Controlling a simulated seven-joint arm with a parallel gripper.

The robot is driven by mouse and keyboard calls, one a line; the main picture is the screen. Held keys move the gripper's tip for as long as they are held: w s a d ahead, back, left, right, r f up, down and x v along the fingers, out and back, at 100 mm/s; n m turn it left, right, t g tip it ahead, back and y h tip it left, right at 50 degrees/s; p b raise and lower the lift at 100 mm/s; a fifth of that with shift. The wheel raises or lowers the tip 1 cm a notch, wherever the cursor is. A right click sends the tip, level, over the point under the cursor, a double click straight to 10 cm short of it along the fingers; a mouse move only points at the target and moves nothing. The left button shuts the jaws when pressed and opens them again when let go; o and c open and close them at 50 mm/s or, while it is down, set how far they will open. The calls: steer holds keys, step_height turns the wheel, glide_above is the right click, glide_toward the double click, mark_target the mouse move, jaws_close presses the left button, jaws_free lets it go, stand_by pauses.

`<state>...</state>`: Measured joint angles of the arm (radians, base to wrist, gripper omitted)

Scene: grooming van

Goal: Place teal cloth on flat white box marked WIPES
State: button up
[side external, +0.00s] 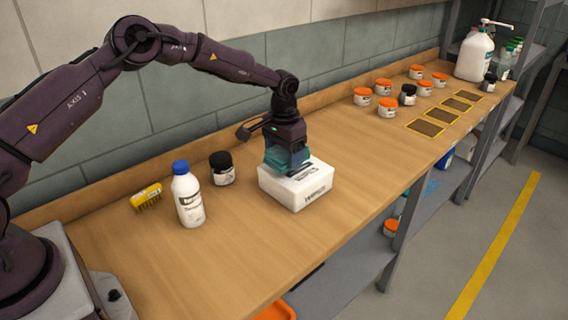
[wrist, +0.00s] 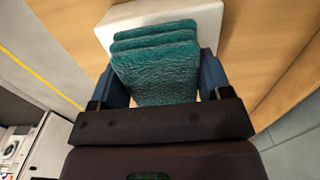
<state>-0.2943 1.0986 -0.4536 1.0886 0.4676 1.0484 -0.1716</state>
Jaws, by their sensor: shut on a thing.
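The teal cloth (wrist: 158,60) is a folded, textured stack between my gripper's two blue fingers in the wrist view. It also shows in the side view (side external: 279,164), low under the gripper. My gripper (side external: 286,160) points down and is shut on the cloth. The flat white box (side external: 313,186) marked WIPES sits on the bench right below it; its white top shows behind the cloth in the wrist view (wrist: 122,18). The cloth is over the box's left rear part in the side view. I cannot tell whether it touches the lid.
Several orange-lidded jars (side external: 387,107) and framed dark mats (side external: 425,127) lie farther right. Bench in front of the box is clear.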

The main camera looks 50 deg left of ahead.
mark_target(284, 150)
steer(key=shift+f, duration=1.5)
steer(key=shift+f, duration=0.1)
steer(key=o, duration=0.9)
step_height(284, 150, up, 12)
steer(key=shift+r, duration=0.15)
